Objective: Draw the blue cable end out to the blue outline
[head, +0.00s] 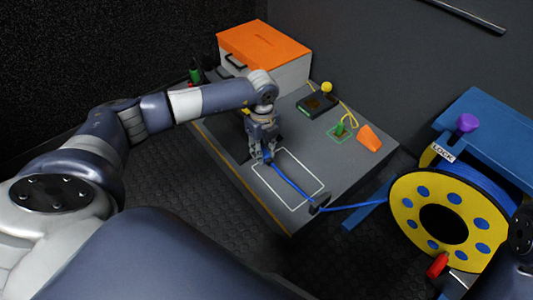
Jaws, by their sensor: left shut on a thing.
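My left gripper (266,157) points down over the grey bench top and is shut on the end of the blue cable (292,188). The fingers hide most of that end. The cable runs from the gripper across a white rectangular outline (309,195), through a small dark guide (319,204) near the bench edge, and on to a yellow reel (408,218). The gripper is at the outline's upper left corner. I see no blue outline; the area under the gripper is partly hidden. My right gripper is not visible; only part of my right arm shows at the right edge.
An orange-lidded case (264,45) stands at the bench's back. A dark box (316,104), a green connector (340,128) in a green outline and an orange piece (369,138) lie to the right. A blue stand (490,120) carries a purple knob (467,123) and a LOCK label.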

